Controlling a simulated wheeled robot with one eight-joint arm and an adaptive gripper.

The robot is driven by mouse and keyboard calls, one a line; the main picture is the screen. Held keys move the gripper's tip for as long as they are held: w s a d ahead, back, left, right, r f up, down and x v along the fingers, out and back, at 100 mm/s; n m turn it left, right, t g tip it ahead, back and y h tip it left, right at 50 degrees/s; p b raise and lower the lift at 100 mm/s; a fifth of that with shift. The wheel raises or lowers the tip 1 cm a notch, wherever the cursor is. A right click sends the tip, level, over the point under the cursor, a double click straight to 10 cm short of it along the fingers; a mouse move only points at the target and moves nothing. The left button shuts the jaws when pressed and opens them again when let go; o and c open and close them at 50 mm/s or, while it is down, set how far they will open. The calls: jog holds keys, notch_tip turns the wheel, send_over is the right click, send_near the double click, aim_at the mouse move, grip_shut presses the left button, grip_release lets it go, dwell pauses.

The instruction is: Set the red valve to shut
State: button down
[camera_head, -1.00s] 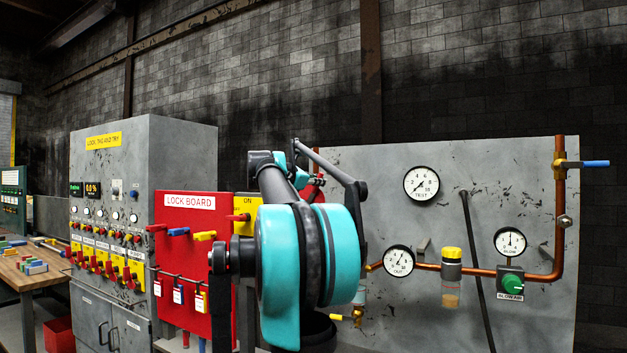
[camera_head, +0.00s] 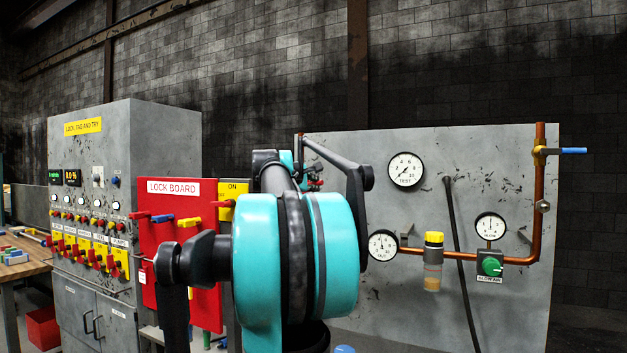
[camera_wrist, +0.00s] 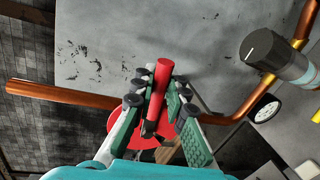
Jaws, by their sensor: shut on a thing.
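The red valve's bar-like handle (camera_wrist: 163,72) stands in the middle of the wrist view, in front of the grey panel. My gripper (camera_wrist: 157,88) has its green-padded fingers on both sides of this handle and is shut on it. The handle's tip sticks out past the fingertips. A red round part (camera_wrist: 118,126) shows behind the fingers, partly hidden. In the head view, my arm hides most of the valve; only small red bits (camera_head: 316,183) show beside my gripper at the panel's left edge.
A copper pipe (camera_head: 510,261) runs along the grey panel (camera_head: 330,320), with gauges, a yellow-capped filter (camera_head: 433,262), a green knob (camera_head: 490,265) and a blue-handled valve (camera_head: 566,150). A red lock board (camera_head: 185,290) and a grey cabinet (camera_head: 165,135) stand left.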

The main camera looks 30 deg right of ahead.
jog(key=shift+f+m+t, duration=0.3)
jog(key=shift+f+m, duration=0.45)
jog(key=shift+m, duration=0.15)
jog(key=c, duration=1.5)
grip_release()
jog(key=v, duration=1.2)
